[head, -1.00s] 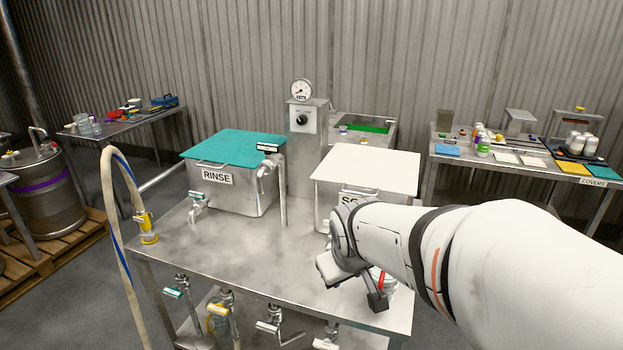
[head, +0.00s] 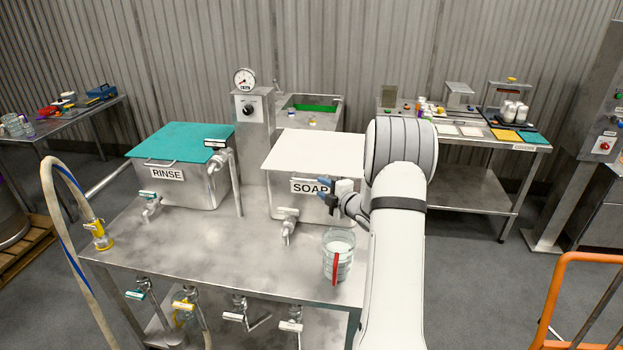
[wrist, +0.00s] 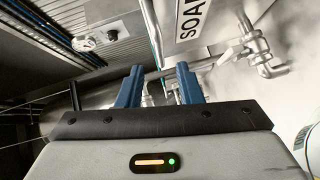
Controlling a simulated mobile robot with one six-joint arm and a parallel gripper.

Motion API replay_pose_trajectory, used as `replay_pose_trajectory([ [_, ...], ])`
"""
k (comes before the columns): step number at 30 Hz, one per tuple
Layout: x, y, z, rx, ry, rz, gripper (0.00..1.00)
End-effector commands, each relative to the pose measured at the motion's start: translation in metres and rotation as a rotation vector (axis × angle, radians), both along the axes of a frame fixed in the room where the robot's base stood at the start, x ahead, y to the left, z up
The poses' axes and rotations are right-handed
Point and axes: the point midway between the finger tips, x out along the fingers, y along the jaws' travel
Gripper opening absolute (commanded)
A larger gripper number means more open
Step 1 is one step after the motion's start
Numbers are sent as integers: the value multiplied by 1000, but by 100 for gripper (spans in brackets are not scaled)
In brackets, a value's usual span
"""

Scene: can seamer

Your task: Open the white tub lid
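The white lid (head: 315,152) lies flat and closed on the steel tub labelled SOAP (head: 282,207) in the head view. Part of the lid's right side is behind my arm. My gripper (head: 328,192) is at the tub's front, beside the right end of the SOAP label and below the lid's front edge. In the wrist view my gripper's two blue fingers (wrist: 158,84) stand apart with nothing clearly held between them. The SOAP label (wrist: 192,18) shows upper right there. Whether a finger touches the tub or its handle I cannot tell.
A glass jar with a red strip (head: 338,262) stands on the steel table (head: 200,240) below my gripper. A tap (head: 287,222) juts from the SOAP tub. The RINSE tub with a teal lid (head: 180,143) and a gauge post (head: 255,125) stand to the left.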

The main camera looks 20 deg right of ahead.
Motion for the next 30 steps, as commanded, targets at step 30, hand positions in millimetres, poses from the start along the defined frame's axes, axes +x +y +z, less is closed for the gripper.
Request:
replay_pose_trajectory([
  [30, 74, 14, -12, -2, -6, 3, 23],
])
